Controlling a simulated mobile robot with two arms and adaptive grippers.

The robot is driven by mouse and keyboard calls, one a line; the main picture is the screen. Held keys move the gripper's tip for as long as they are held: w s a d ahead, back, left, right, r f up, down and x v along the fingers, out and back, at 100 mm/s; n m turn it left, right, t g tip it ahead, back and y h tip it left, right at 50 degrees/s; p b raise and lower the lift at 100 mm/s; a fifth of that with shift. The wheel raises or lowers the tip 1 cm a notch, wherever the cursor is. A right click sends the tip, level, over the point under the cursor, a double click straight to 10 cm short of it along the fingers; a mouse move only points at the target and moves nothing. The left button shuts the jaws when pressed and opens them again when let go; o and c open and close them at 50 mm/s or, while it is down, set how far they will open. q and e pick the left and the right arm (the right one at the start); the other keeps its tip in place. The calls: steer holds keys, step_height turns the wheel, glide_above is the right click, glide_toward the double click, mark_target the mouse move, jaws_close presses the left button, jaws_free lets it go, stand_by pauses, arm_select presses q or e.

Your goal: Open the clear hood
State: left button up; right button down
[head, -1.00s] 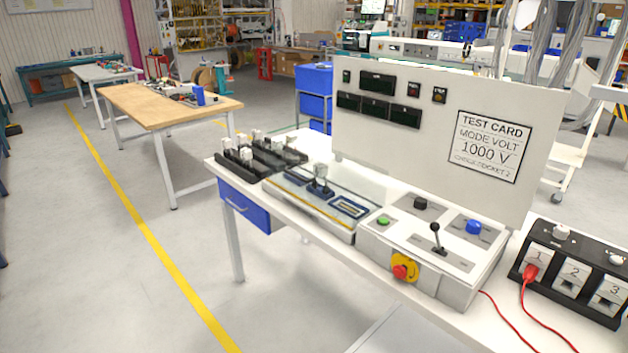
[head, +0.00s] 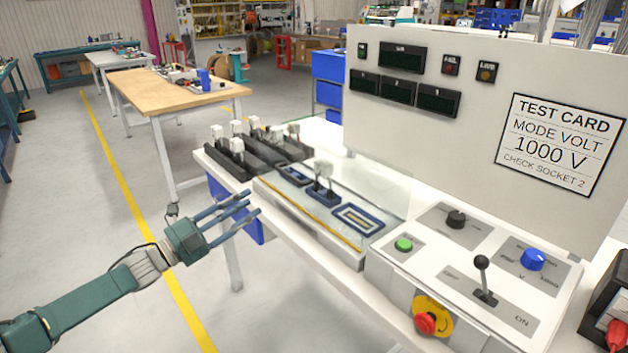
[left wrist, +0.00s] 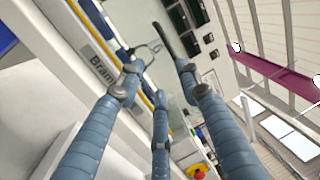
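The clear hood (head: 385,205) is a see-through cover over a grey test bed on the bench, with a yellow strip (head: 312,216) along its front edge. It looks closed, lying low over dark blue fixtures (head: 358,219). My left gripper (head: 246,208) is in front of the bed's left end, its blue fingers spread and empty, pointing toward the front edge. I see no contact in the head view. In the left wrist view the open fingers (left wrist: 160,70) show before the yellow strip and the bed's lettered front. My right gripper is not in view.
Right of the bed is a control panel with a green button (head: 403,245), black lever (head: 483,275), blue knob (head: 533,259) and red stop button (head: 426,323). A tall display board (head: 480,130) stands behind. Black connector holders (head: 245,155) sit left. The floor in front is clear.

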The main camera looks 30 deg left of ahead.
arm_select(q)
steer(key=r+p+x, duration=0.1)
steer(key=x, duration=1)
steer(key=shift+s+d+r+m+h, duration=0.2)
steer(key=shift+d+m+h, duration=0.1)
steer(key=shift+d, duration=0.15)
jaws_close()
